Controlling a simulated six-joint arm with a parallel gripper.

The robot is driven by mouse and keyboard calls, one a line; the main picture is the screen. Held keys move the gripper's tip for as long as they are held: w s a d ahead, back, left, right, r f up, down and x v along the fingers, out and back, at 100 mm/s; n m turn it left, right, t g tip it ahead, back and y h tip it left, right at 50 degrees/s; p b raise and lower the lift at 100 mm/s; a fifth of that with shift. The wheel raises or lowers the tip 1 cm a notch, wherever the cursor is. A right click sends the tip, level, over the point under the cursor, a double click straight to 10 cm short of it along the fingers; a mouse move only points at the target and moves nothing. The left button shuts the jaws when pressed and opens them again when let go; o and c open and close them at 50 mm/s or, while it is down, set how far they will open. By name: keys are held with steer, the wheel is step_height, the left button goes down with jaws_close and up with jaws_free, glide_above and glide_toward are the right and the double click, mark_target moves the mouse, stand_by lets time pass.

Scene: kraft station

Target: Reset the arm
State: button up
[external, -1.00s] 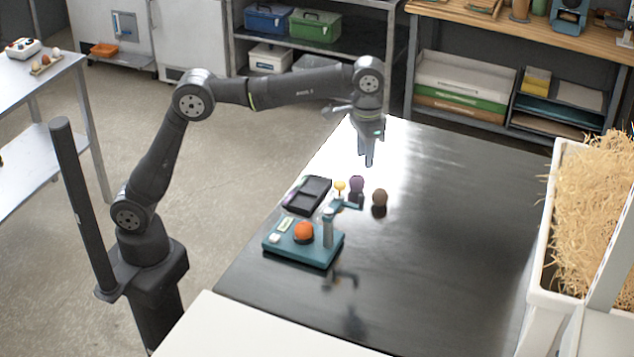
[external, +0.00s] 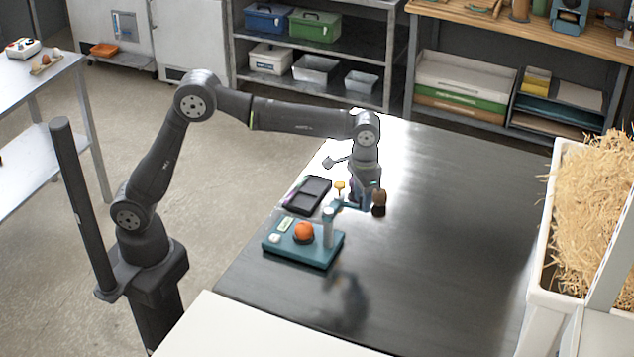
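My arm reaches over the dark table from the left. My gripper (external: 364,188) points down, low over the table, among the small objects at its middle left. A dark brown round object (external: 379,203) is just right of the fingers; I cannot tell whether they touch it. A purple object (external: 354,184) is mostly hidden behind the gripper. The finger gap is too small and covered to read.
A teal device (external: 289,256) with an orange ball (external: 304,231) and an upright post (external: 328,228) stands in front. A black tray (external: 308,195) and a small yellow object (external: 340,187) are nearby. A white crate of straw (external: 545,262) is at right.

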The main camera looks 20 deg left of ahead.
step_height(320, 180, up, 18)
step_height(320, 180, down, 18)
steer(key=shift+f, duration=0.2)
steer(key=shift+w+a+r+n, duration=0.2)
steer(key=shift+w+a+n, duration=0.35)
steer(key=shift+n, duration=0.45)
